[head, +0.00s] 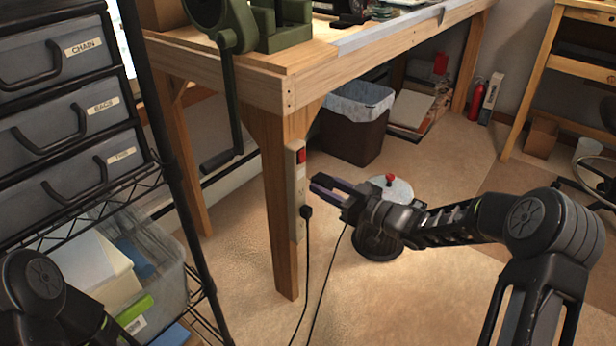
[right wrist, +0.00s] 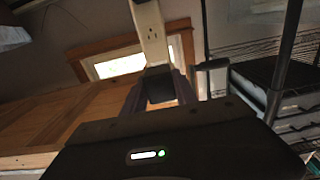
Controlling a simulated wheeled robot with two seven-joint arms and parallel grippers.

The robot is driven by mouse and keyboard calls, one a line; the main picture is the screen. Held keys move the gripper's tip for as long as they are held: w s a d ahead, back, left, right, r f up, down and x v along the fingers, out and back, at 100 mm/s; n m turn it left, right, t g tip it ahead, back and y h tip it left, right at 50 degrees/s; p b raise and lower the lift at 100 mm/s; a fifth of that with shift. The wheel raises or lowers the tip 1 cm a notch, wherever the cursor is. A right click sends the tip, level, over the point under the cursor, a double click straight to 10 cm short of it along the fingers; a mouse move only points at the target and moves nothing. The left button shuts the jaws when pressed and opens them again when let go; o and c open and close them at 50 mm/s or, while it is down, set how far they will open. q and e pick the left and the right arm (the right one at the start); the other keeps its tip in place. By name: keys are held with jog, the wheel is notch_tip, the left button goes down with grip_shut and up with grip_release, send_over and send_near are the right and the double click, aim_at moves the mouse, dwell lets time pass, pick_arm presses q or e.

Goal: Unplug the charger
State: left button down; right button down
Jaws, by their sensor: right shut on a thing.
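A pale power strip (head: 297,190) with a red switch is fixed upright on the wooden table leg. My right gripper (head: 320,184) is just right of it, level with its middle, its fingers pointing at the strip. In the right wrist view the fingers (right wrist: 160,92) are shut on a dark block, the charger (right wrist: 161,88); the strip (right wrist: 150,30), with a bare outlet, shows beyond it. The fingers mostly hide the charger in the head view, and I cannot tell whether it touches the strip. A cord hangs below the gripper. My left gripper is out of view.
Another black plug (head: 306,212) sits low on the strip with its own cord hanging down. A wire shelf with drawers (head: 70,130) stands at the left. A bin (head: 356,125) and a red-topped canister (head: 392,190) stand on the floor.

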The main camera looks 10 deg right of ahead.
jog(key=shift+v, duration=0.85)
jog(key=shift+r, duration=0.15)
